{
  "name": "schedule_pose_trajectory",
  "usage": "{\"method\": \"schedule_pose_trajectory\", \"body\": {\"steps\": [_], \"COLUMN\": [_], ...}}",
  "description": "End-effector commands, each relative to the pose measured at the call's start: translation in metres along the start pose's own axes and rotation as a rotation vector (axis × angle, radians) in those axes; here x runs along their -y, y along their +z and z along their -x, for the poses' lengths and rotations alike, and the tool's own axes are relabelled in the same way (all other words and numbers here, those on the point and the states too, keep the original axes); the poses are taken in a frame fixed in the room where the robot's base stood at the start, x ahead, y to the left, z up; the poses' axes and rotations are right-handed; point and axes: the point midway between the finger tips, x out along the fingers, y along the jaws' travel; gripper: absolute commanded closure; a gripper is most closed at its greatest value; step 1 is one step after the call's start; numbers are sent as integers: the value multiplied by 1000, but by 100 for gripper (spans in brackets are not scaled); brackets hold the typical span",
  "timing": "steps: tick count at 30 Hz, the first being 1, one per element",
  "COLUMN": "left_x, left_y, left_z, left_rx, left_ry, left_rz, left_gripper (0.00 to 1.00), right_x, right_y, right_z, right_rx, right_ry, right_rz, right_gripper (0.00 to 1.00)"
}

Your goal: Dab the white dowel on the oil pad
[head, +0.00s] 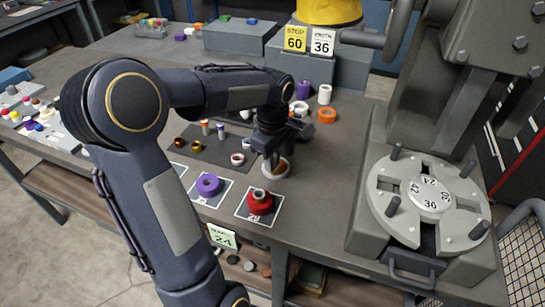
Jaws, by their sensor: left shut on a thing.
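My left gripper (272,160) points down over a shallow white-rimmed dish with a brown pad (281,174), which looks like the oil pad. The gripper is shut on a slim piece that its fingers mostly hide; it fits the white dowel, but its colour is not clear. I cannot tell whether its lower end touches the pad. My right gripper is out of view.
A purple ring (208,185) and a red stepped piece (260,201) stand on white-framed squares in front. Behind are an orange ring (326,116) and a white cylinder (324,94). A grey press with a round slotted plate (386,222) fills the right.

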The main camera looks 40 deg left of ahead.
Motion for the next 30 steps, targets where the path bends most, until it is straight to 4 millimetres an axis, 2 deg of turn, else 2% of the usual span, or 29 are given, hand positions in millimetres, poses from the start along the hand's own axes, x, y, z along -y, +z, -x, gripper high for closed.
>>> {"method": "schedule_pose_trajectory", "body": {"steps": [30], "left_x": [0], "left_y": [0], "left_z": [-11], "left_rx": [0], "left_ry": [0], "left_rz": [-1], "left_gripper": [100], "right_x": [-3], "right_y": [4], "right_z": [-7], "right_rx": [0], "right_ry": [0], "right_rz": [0], "right_gripper": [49]}}
